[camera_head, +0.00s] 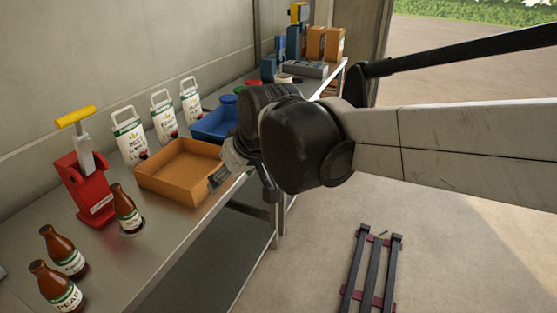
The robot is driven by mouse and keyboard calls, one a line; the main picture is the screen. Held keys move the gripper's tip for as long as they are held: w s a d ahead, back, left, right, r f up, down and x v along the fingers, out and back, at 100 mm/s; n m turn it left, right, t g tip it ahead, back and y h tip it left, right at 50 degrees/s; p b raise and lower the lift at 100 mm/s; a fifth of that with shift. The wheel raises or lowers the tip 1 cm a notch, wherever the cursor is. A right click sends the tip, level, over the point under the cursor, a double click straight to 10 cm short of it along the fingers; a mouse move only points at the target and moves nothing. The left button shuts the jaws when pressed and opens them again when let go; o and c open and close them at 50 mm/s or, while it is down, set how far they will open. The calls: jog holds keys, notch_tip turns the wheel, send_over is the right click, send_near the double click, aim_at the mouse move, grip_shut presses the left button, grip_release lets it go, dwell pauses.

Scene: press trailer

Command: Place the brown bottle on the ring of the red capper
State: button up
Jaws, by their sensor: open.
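A red capper (85,190) with a yellow handle (75,117) stands on the metal bench at the left. A brown bottle (127,210) with a white label stands upright just right of and in front of the capper, with a pale round edge, seemingly the ring (132,233), showing under its base. Whether the bottle is centred there I cannot tell. Two more brown bottles (63,252) (55,287) stand at the near left. My gripper (218,178) is open, over the right edge of the orange tray, apart from the bottles. My wrist partly hides its fingers.
The empty orange tray (180,192) lies right of the capper. Several white pouches (130,135) stand behind it along the wall. A blue crate (207,127) and boxes (316,42) are farther back. A dark rack (370,270) lies on the floor.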

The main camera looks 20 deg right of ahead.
jog(key=s+d+f+m+h, duration=0.1)
jog(key=s+d+m, duration=0.1)
jog(key=s+d, duration=0.4)
jog(key=s+d+f+m+t+h, duration=0.1)
jog(key=s+d+f+m, duration=0.1)
jog(key=s+d, duration=0.4)
jog(key=shift+s+f+m, duration=0.3)
jog(key=shift+s, duration=0.7)
